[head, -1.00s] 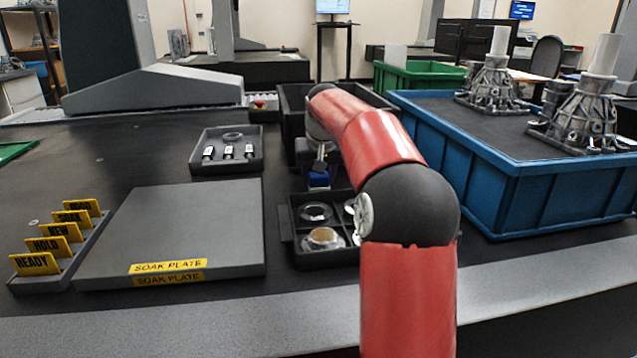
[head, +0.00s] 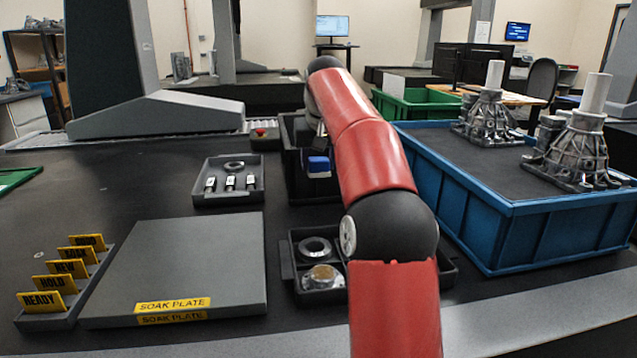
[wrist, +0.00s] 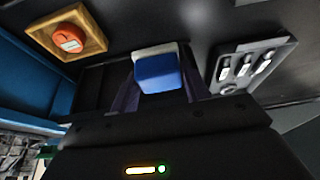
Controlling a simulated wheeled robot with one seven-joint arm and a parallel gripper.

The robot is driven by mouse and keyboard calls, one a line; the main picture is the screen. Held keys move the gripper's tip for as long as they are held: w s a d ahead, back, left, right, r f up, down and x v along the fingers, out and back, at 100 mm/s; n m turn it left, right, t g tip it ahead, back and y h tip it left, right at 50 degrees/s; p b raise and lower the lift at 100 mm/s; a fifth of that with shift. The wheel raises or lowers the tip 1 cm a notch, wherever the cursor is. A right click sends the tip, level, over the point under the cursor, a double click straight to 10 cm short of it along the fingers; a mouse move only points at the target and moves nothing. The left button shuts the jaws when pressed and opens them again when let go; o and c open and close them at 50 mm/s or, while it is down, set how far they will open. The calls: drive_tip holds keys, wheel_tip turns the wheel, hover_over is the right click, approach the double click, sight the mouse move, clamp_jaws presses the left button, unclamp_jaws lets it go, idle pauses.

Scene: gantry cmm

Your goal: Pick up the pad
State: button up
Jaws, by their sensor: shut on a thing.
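The pad (wrist: 157,72), a blue block with a white layer at its far edge, sits between the two dark fingers of my gripper (wrist: 158,82) in the wrist view. My gripper is shut on it. In the head view the blue pad (head: 318,164) shows just left of my red arm, in front of the dark bin and above the table. My arm hides much of the gripper there.
A dark bin (head: 293,160) stands behind the pad. A tray with several small parts (head: 205,197) is to its left, and a compartment tray with rings (head: 292,291) is nearer. A blue crate (head: 480,235) with castings stands right. The soak plate (head: 190,265) is bare.

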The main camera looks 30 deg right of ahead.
sight(318, 158)
wheel_tip(318, 158, up, 5)
drive_tip(key=shift+w+r+p, duration=0.1)
drive_tip(key=shift+p, duration=0.3)
drive_tip(key=shift+w+r, duration=0.1)
drive_tip(key=shift+r, duration=0.3)
drive_tip(key=shift+s+r, duration=0.2)
drive_tip(key=shift+r, duration=0.35)
